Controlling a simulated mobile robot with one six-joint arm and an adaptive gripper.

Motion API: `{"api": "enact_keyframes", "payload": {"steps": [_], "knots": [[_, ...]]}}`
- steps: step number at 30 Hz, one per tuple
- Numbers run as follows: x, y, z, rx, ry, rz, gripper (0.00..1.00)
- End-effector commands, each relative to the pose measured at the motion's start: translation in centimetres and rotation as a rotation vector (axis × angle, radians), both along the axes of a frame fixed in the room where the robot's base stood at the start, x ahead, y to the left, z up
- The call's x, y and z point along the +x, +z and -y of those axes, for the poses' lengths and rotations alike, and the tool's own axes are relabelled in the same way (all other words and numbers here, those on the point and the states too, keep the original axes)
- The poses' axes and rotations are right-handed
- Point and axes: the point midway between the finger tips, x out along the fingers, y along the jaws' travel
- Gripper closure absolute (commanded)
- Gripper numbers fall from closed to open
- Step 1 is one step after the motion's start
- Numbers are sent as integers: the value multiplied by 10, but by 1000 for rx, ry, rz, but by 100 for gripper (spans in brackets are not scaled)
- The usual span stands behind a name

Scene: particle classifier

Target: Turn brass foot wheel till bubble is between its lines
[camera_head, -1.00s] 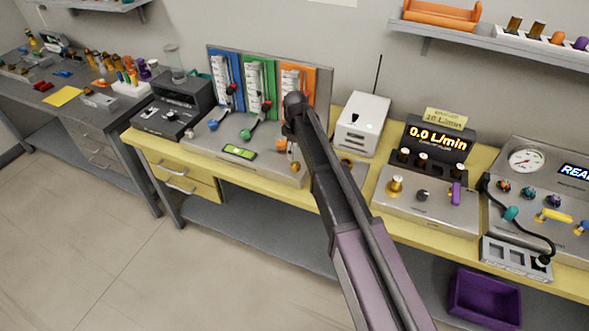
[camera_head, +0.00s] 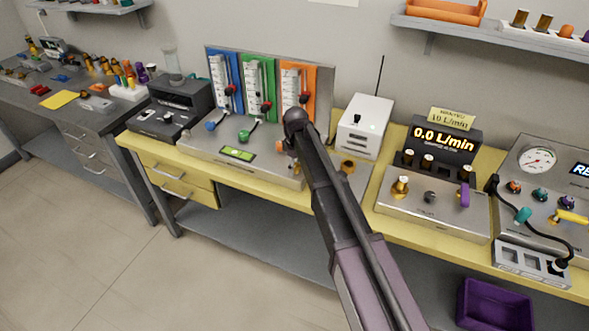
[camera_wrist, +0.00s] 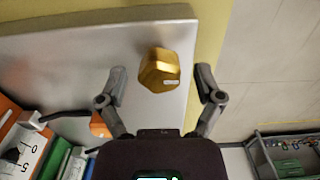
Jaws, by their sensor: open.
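The brass foot wheel (camera_wrist: 159,71) is a faceted golden knob with a small pale label, at the edge of a grey metal plate in the wrist view. My gripper (camera_wrist: 160,76) is open, with one finger on each side of the wheel and a visible gap on both sides. In the head view my arm hides the gripper. A green bubble level (camera_head: 238,152) lies on the front of the flow panel's base (camera_head: 205,147). The bubble is too small there to place against its lines.
Blue, green and orange flow meters (camera_head: 262,88) stand behind the level. A white box (camera_head: 364,127) and a console reading 0.0 L/min (camera_head: 442,139) stand to the right. A purple bin (camera_head: 494,304) is below the bench at the right. The floor in front is clear.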

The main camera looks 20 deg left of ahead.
Motion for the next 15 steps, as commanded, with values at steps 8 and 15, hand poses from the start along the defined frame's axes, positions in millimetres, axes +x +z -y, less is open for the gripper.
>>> {"api": "enact_keyframes", "payload": {"steps": [8, 15], "knots": [[0, -2, 0, 0, 0, 0, 15], [0, -2, 0, 0, 0, 0, 48]]}}
